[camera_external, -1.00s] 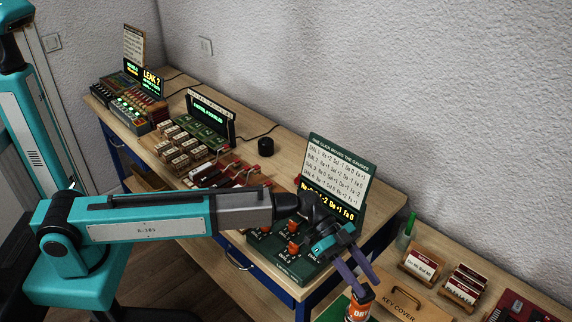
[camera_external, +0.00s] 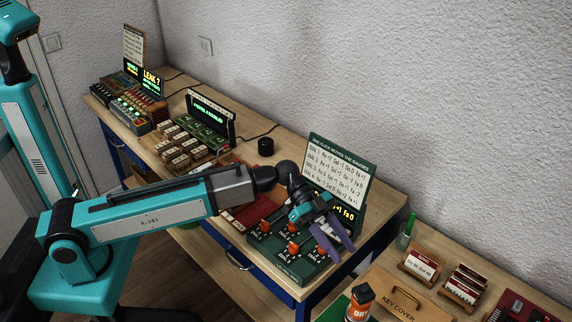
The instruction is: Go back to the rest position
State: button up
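My gripper (camera_external: 334,240) has purple fingers and is above the right end of the workbench, over the green dial panel (camera_external: 297,268) with its orange knobs. The two fingers are spread apart with nothing visible between them. My teal arm reaches across from the left. A green sign board with several lines of dial text (camera_external: 338,170) stands behind the gripper. The gripper hides part of the lit yellow display (camera_external: 350,215) below that sign.
An orange can with a dark top (camera_external: 360,303) stands on the lower right surface beside the wooden key cover (camera_external: 405,300). Card holders (camera_external: 421,264) and a green marker in a cup (camera_external: 406,232) are farther right. Keyed modules and displays (camera_external: 208,122) fill the bench's left part.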

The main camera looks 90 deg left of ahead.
dwell(0.4)
jog(key=s+d+f+g+p, duration=0.4)
jog(key=s+d+f, duration=0.2)
jog(key=d+f, duration=0.45)
jog(key=s+d+f+g+y+p, duration=0.1)
jog(key=s+d+f+g, duration=0.2)
jog(key=s+d+f, duration=0.45)
jog(key=s+a+f+n+g+y+p, duration=0.1)
jog(key=s+a+f+n+g+y, duration=0.2)
jog(key=s+f, duration=0.5)
jog(key=s+a+f+n+y, duration=0.2)
jog(key=s+a+f, duration=0.4)
jog(key=f, duration=0.5)
jog(key=s+a+f+n+g+y, duration=0.1)
jog(key=s+a+f, duration=0.1)
jog(key=s, duration=0.4)
jog(key=s+a+f+n+g+y, duration=0.1)
jog(key=s+a+f, duration=0.2)
jog(key=s, duration=0.3)
jog(key=s+a+f+n+g+y+p, duration=0.1)
jog(key=s+a+f+n+y, duration=0.1)
jog(key=s+f, duration=0.2)
jog(key=shift+s+a, duration=0.25)
jog(key=shift+s, duration=1)
